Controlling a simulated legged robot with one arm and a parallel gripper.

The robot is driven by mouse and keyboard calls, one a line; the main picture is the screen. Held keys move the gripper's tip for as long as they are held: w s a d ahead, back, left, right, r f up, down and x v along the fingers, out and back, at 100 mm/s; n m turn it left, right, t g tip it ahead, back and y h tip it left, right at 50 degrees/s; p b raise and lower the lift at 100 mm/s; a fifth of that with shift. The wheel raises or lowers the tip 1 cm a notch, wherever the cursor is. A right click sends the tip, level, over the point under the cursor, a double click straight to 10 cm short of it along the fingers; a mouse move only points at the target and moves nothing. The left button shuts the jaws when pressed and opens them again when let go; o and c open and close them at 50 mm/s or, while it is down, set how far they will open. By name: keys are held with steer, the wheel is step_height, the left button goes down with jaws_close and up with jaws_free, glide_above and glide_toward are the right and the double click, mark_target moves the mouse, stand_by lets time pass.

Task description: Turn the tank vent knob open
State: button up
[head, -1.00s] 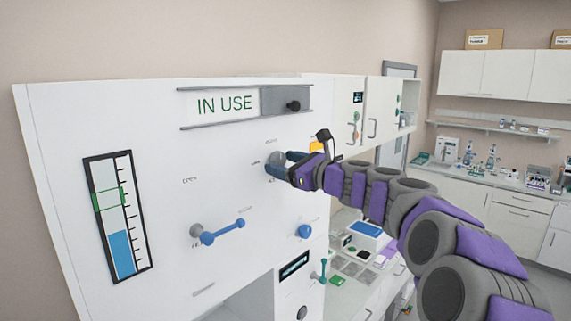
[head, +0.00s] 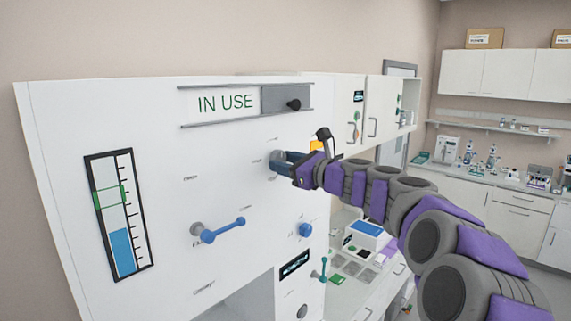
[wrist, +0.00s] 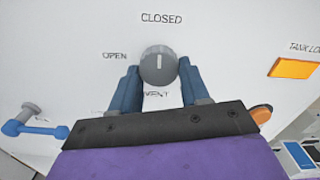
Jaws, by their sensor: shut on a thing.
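The vent knob (wrist: 158,66) is a round grey knob on the white panel, with "VENT" printed below it. Its white mark is upright and points toward the "CLOSED" label (wrist: 161,19); the "OPEN" label (wrist: 115,56) is to its left. My gripper (wrist: 158,73) is shut on the knob, one blue finger on each side. In the head view my gripper (head: 279,163) meets the panel at the knob, which shows only partly behind the fingers (head: 274,158).
A blue lever (head: 223,231) and a blue knob (head: 304,230) sit lower on the panel. A level gauge (head: 120,215) with blue liquid is at left. An "IN USE" sign (head: 225,103) is above. An orange plate (wrist: 294,67) is right of the knob.

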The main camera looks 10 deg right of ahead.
steer(key=n+b, duration=0.4)
steer(key=n, duration=0.2)
steer(key=n+b, duration=0.4)
steer(key=n, duration=0.2)
steer(key=shift+w+d+f, duration=0.1)
steer(key=shift+w+d, duration=0.05)
steer(key=n+b, duration=0.3)
steer(key=n, duration=0.2)
steer(key=shift+n+b, duration=0.3)
steer(key=shift+n, duration=0.1)
steer(key=o, duration=1.1)
steer(key=shift+c, duration=0.2)
steer(key=shift+r, duration=0.2)
